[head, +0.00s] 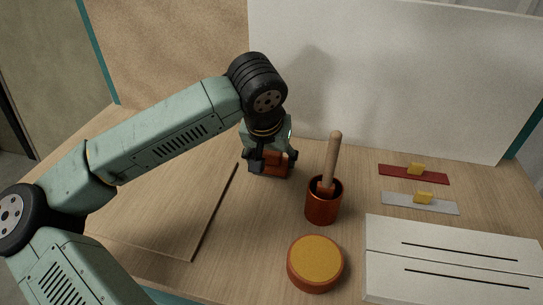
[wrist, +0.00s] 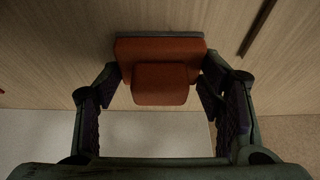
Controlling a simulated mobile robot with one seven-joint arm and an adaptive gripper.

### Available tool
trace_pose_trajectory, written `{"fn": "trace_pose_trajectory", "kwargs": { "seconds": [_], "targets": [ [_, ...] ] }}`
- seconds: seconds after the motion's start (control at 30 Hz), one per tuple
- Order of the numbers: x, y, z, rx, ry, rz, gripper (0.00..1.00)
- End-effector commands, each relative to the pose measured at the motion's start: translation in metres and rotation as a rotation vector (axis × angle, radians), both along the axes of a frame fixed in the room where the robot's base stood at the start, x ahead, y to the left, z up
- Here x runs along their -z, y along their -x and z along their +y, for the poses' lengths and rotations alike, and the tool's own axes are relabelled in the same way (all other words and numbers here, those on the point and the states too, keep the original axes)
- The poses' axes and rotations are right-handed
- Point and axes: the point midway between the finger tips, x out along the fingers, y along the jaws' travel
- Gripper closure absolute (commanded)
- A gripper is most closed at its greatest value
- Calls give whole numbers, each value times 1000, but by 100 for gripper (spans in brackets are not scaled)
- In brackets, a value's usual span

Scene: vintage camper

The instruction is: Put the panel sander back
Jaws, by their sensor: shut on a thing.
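The panel sander looks to be the orange-brown block (head: 270,167) near the back of the wooden table. In the wrist view it shows as an orange block (wrist: 160,84) with a raised grip and a thin grey edge. My gripper (head: 272,160) points down over it. In the wrist view the fingers of my gripper (wrist: 161,95) are shut on the sander, one at each side. The sander's underside is hidden, and I cannot tell whether it touches the table.
A thin wooden board (head: 165,205) lies left. An orange cup (head: 323,205) with a wooden-handled tool stands right of my gripper. A yellow-topped round tin (head: 315,262) is in front. Red (head: 395,173) and grey strips (head: 405,203) and white slotted panels (head: 450,245) lie right. A white wall (head: 400,80) stands behind.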

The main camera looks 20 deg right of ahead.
Motion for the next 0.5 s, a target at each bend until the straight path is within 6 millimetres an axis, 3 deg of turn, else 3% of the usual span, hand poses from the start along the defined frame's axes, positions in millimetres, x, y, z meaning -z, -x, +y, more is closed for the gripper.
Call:
{"fn": "trace_pose_trajectory", "kwargs": {
  "seconds": [0.03,0.07,0.33,0.5],
  "targets": [
    [3,0,0,0,1,-1,64],
    [1,0,0,0,0,0,36],
    [1,0,0,0,0,0,18],
    [1,0,0,0,0,0,18]
  ]
}}
